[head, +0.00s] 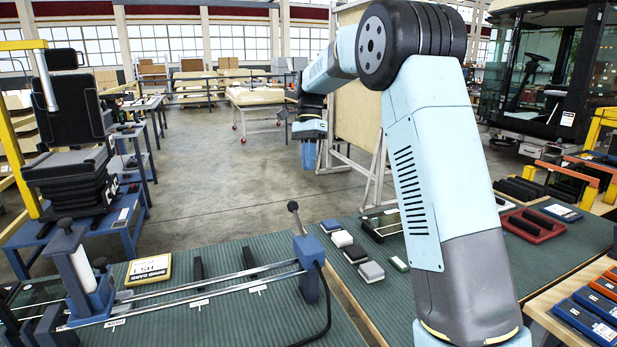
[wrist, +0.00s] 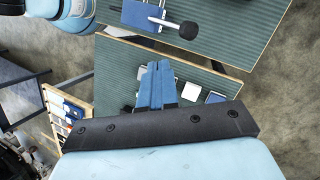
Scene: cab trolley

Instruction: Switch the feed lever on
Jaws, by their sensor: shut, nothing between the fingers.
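A lever with a dark knob (head: 293,206) stands on a blue block (head: 307,268) at the right end of a rail fixture on the green-topped table. It leans slightly left in the head view. In the wrist view the lever's knob (wrist: 188,30) shows near the top, its pale rod running left to the blue block (wrist: 140,16). I cannot read a label naming it. My gripper (head: 309,163) hangs in the air beyond the table, fingers pointing down, well apart from the lever. Its blue fingers (wrist: 157,85) are shut and empty in the wrist view.
Metal rods (head: 210,290) run left to a blue stand with a white cylinder (head: 80,265). A black cable (head: 326,315) loops off the block. Small black, white and grey blocks (head: 371,272) lie on the second green table.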

